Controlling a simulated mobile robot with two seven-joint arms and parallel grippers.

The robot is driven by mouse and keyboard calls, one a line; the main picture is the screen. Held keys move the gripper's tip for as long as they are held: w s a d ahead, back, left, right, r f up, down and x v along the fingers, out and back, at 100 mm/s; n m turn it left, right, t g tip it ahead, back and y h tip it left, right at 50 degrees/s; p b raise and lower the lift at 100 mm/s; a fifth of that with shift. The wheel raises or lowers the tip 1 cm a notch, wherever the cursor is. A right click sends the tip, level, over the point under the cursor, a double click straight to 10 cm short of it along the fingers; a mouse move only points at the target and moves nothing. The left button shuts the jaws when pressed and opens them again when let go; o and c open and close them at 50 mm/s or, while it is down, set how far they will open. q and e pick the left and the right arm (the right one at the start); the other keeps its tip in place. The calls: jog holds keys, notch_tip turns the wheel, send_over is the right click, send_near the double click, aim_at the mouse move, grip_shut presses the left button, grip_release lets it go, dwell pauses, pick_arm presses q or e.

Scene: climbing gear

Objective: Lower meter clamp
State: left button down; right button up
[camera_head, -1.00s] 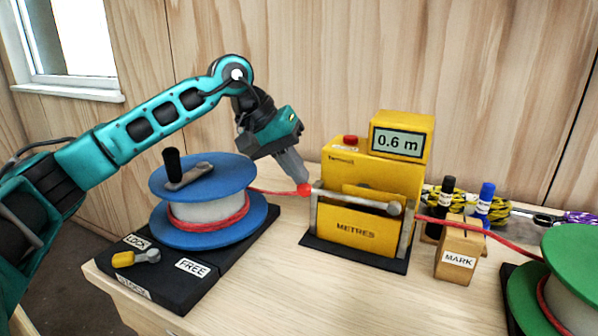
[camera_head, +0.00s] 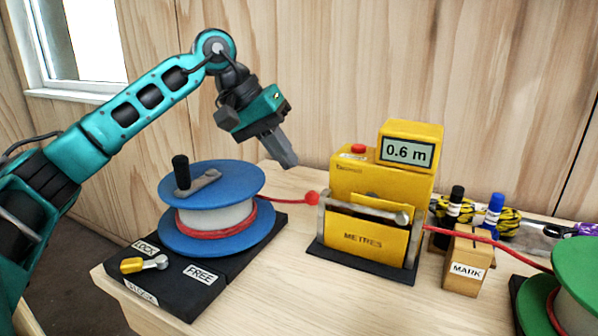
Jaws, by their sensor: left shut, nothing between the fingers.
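The yellow meter (camera_head: 352,185) stands on a black base in the middle of the table, its display reading 0.6 m. Its clamp, a grey bar (camera_head: 362,211) with a red ball knob (camera_head: 312,198) at the left end, lies about level across the meter's front. The red rope (camera_head: 470,236) runs from the blue spool to the meter and on to the green spool. My left gripper (camera_head: 289,161) is shut and empty, above and left of the knob, apart from it. My right gripper is not in view.
The blue spool (camera_head: 212,182) with a black crank sits on a black base with a yellow lever (camera_head: 144,264) at left. The green spool (camera_head: 575,268) is at right. A MARK block (camera_head: 466,262) and markers (camera_head: 493,212) stand right of the meter. Bare table lies in front.

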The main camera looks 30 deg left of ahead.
pick_arm(q)
jog(key=v, duration=0.7)
jog(key=shift+p, duration=0.35)
jog(key=shift+w+d, duration=0.1)
